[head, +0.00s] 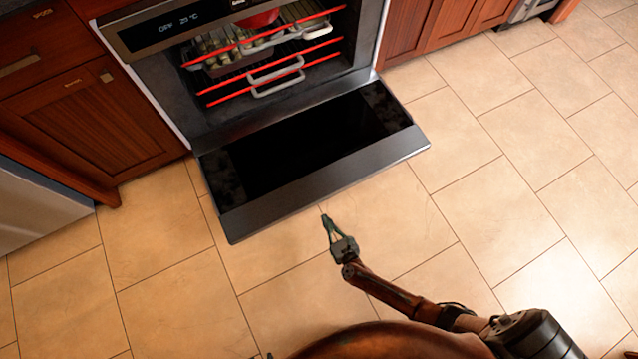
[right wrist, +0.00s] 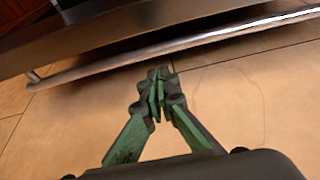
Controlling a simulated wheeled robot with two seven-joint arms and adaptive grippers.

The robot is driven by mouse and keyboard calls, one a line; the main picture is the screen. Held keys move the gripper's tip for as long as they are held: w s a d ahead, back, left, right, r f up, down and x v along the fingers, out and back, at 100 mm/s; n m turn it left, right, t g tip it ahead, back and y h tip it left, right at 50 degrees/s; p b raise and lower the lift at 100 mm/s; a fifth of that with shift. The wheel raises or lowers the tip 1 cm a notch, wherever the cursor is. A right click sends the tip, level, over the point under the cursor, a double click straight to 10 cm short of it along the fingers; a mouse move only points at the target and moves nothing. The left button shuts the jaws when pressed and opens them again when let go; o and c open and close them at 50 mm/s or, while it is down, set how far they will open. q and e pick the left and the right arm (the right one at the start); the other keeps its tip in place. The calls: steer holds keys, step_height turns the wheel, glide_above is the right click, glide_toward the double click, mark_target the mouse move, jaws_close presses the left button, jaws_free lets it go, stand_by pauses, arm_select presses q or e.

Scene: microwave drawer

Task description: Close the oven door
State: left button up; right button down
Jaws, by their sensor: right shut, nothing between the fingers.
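The oven door (head: 318,186) is folded down wide open, its dark inner side facing up, in front of the oven (head: 160,75). My right gripper (head: 326,218) is shut and empty, just in front of the door's outer edge and apart from it in the head view. In the right wrist view the green fingers (right wrist: 157,82) are together, below the door's underside. The door's metal handle bar (right wrist: 190,45) runs across that view beyond the fingertips. My left gripper is not in view.
Inside the oven are racks with red front bars (head: 275,72) and trays with food. Wooden cabinets (head: 95,130) stand on the left, with more at the upper right. The tiled floor (head: 500,190) is clear around the door.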

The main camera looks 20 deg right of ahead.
steer(key=shift+w+a+r+b, duration=0.1)
steer(key=shift+w+r+b, duration=0.2)
steer(key=shift+w, duration=0.45)
steer(key=shift+w+d+r+b, duration=0.15)
steer(key=shift+w+r, duration=0.25)
steer(key=shift+w, duration=0.4)
steer(key=shift+w+a+r+b, duration=0.15)
steer(key=shift+w+r+b, duration=0.2)
steer(key=shift+w, duration=0.4)
steer(key=shift+r, duration=0.1)
